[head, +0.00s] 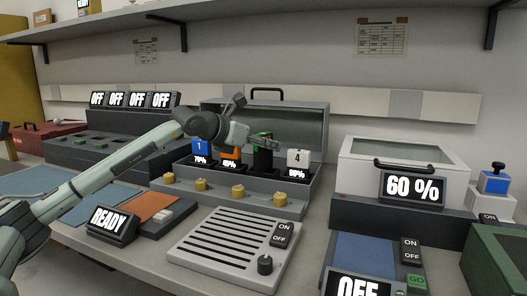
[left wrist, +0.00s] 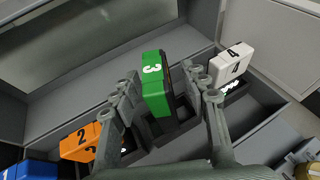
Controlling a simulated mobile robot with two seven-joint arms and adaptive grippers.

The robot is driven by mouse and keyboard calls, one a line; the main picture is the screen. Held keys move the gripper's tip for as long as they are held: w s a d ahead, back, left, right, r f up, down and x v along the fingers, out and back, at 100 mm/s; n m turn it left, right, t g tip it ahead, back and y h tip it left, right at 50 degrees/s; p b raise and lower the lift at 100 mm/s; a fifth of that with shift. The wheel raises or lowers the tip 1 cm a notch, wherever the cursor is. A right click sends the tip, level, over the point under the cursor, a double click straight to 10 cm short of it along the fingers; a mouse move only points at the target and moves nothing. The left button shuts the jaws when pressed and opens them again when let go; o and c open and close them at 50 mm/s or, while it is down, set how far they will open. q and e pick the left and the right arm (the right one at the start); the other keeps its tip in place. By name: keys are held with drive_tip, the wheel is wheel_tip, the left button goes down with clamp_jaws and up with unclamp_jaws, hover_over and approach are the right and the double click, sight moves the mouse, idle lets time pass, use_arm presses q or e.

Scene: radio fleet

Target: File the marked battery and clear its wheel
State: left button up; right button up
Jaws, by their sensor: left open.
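A green battery marked 3 (left wrist: 153,85) stands in a dark slot of the grey charger box, third in its row; it also shows in the head view (head: 264,136). My left gripper (left wrist: 163,88) is open, one finger on each side of this battery; I cannot tell whether either touches it. A blue battery 1 (head: 200,146), an orange battery 2 (head: 232,154) and a white battery 4 (head: 298,158) stand in the other slots. Several brass wheels (head: 238,191) line the front, one before each slot. The third slot's display cannot be read. My right gripper is out of view.
The charger's raised lid (head: 315,126) stands behind the batteries. A clear-lidded box reading 60 % (head: 400,160) stands right. A slatted grey panel (head: 222,245) with an ON/OFF switch and a READY display (head: 110,221) lie in front. Displays reading OFF (head: 130,99) stand back left.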

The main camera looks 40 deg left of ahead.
use_arm(q)
drive_tip(key=shift+c, duration=0.4)
clamp_jaws()
drive_tip(key=shift+r, duration=0.6)
wheel_tip(320, 180, up, 17)
drive_tip(key=p, duration=0.3)
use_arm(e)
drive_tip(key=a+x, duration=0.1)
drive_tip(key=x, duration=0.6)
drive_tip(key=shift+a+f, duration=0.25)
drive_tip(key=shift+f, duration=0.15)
use_arm(q)
drive_tip(key=shift+s+f, duration=0.1)
drive_tip(key=shift+f, duration=0.05)
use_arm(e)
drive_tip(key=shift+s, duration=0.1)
